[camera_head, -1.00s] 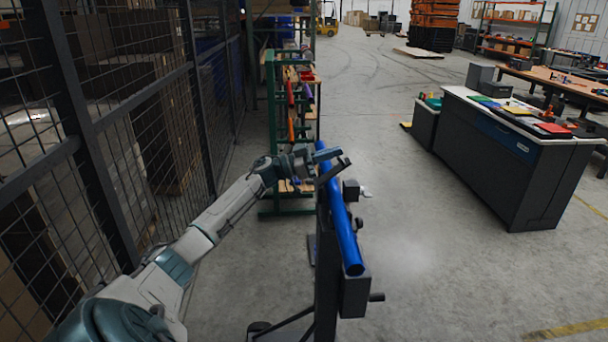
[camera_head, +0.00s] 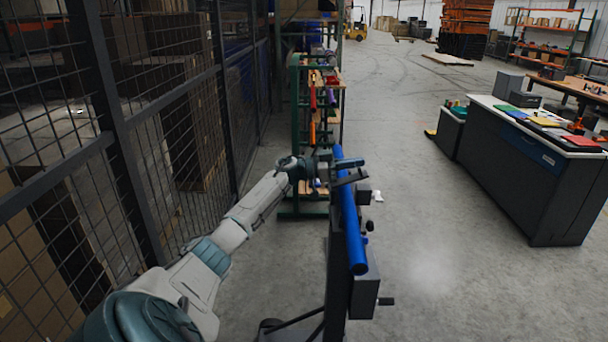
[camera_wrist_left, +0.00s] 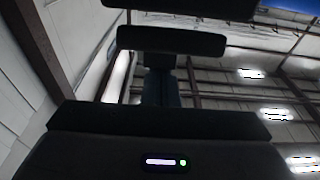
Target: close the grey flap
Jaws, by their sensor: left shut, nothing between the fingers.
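A long blue tube (camera_head: 352,225) lies along the top of a dark upright stand (camera_head: 336,275) in the head view. A dark grey block (camera_head: 364,295) sits under the tube's near end, with a small dark handle at its right. I cannot make out for sure which part is a grey flap. My left gripper (camera_head: 352,171) is shut and empty at the tube's far end, crossing over or beside it; I cannot tell whether it touches. The left wrist view shows dark bars close to the camera and the ceiling behind, with no flap recognisable. My right gripper is not in view.
A wire mesh fence (camera_head: 170,130) runs along the left. A green rack (camera_head: 296,140) with coloured parts stands behind the stand. A dark workbench (camera_head: 520,175) with a white top stands at the right. The floor (camera_head: 425,220) between stand and bench is clear.

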